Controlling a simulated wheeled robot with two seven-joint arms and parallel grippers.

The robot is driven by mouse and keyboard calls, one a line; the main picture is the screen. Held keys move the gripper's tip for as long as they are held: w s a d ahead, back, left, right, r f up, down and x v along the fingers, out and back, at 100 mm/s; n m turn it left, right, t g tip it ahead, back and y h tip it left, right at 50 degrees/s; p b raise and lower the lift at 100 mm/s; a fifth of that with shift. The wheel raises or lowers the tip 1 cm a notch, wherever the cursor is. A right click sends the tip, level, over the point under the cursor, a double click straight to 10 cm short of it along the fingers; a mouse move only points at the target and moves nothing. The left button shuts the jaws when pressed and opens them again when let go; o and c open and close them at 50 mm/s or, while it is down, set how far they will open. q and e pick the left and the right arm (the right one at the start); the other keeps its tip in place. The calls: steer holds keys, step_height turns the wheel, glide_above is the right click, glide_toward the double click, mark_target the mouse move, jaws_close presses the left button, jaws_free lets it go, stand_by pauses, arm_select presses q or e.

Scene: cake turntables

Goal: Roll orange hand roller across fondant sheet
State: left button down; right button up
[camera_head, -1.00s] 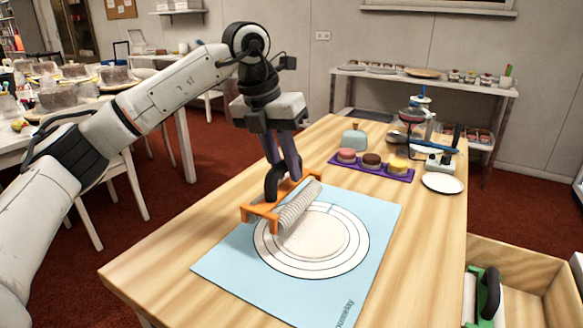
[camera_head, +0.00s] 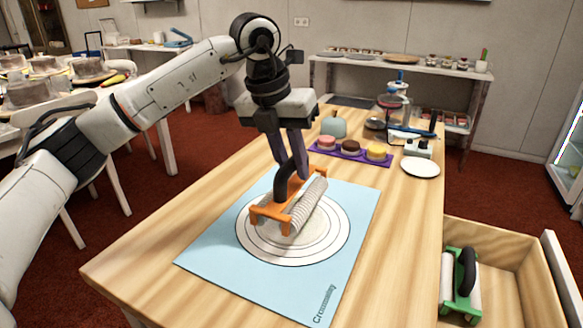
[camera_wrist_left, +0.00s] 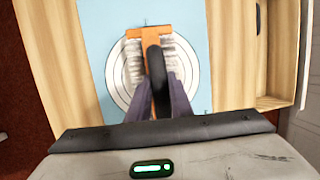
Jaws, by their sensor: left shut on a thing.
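An orange hand roller with a black handle and a ribbed pale cylinder (camera_head: 308,205) is over the round white fondant sheet (camera_head: 322,232). My left gripper (camera_head: 288,178) points down and is shut on the roller's black handle. In the left wrist view, the orange frame (camera_wrist_left: 150,33) and the handle show between the fingers of the left gripper (camera_wrist_left: 158,85). The fondant lies on a light blue mat (camera_head: 215,262) with printed rings. The roller hides part of the fondant, and I cannot tell whether its cylinder touches it. My right gripper is not in view.
A purple tray (camera_head: 350,156) with several small cakes stands behind the mat, beside a white plate (camera_head: 420,167). An open wooden drawer (camera_head: 500,262) at the right holds a green roller (camera_head: 461,285). The table (camera_head: 400,240) is clear right of the mat.

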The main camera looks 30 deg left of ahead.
mark_target(293, 185)
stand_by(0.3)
arm_select(q)
steer(key=shift+f, duration=0.25)
steer(key=shift+f+b, duration=0.75)
steer(key=shift+f, duration=0.1)
steer(key=shift+f+b, duration=0.45)
steer(key=shift+f, duration=0.35)
steer(key=shift+f, duration=0.2)
steer(key=shift+s+a+f, duration=0.15)
steer(key=shift+a, duration=1.15)
